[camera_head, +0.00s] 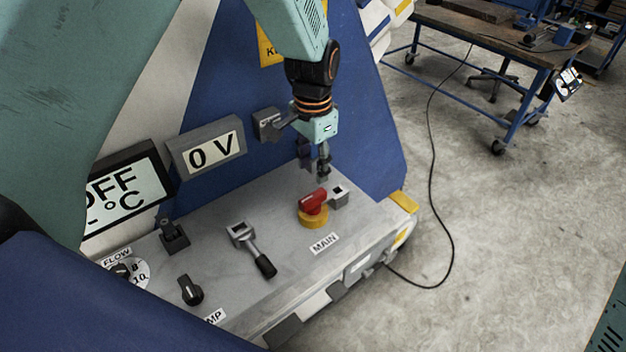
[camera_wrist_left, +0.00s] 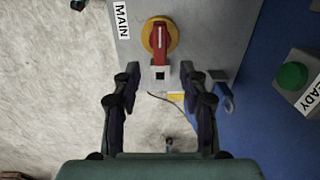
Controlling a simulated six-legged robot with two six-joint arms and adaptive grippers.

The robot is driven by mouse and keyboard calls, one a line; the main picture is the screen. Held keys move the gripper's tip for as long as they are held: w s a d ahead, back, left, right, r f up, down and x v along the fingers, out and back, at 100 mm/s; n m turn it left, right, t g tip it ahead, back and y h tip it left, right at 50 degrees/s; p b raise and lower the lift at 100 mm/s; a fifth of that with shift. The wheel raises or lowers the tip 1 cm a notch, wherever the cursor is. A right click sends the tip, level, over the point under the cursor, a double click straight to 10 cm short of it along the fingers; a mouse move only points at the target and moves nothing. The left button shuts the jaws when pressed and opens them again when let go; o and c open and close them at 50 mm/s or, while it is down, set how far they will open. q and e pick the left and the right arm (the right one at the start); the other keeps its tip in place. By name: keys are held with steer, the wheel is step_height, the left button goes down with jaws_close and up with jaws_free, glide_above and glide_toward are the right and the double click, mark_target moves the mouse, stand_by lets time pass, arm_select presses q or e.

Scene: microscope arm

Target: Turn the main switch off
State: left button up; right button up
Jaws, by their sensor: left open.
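The main switch (camera_head: 313,205) is a red rotary handle on a yellow round base, on the grey panel (camera_head: 285,205) beside the MAIN label (camera_head: 324,243). In the left wrist view the red handle (camera_wrist_left: 160,40) lies ahead of the fingers, lengthwise in the picture. My left gripper (camera_head: 322,172) hangs just above and behind the switch, apart from it. A small grey bracket with a square hole (camera_wrist_left: 159,74) sits beside the switch. My right gripper is not in view.
A lever (camera_head: 253,250), a black knob (camera_head: 191,290) and the FLOW dial (camera_head: 127,271) share the panel. Displays reading 0 V (camera_head: 212,148) and OFF (camera_head: 127,190) stand behind. A green button (camera_wrist_left: 291,75) is on the right in the wrist view. A cable (camera_head: 432,180) crosses the floor.

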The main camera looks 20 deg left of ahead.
arm_select(q)
steer(key=shift+r, duration=1.35)
steer(key=shift+s, duration=0.1)
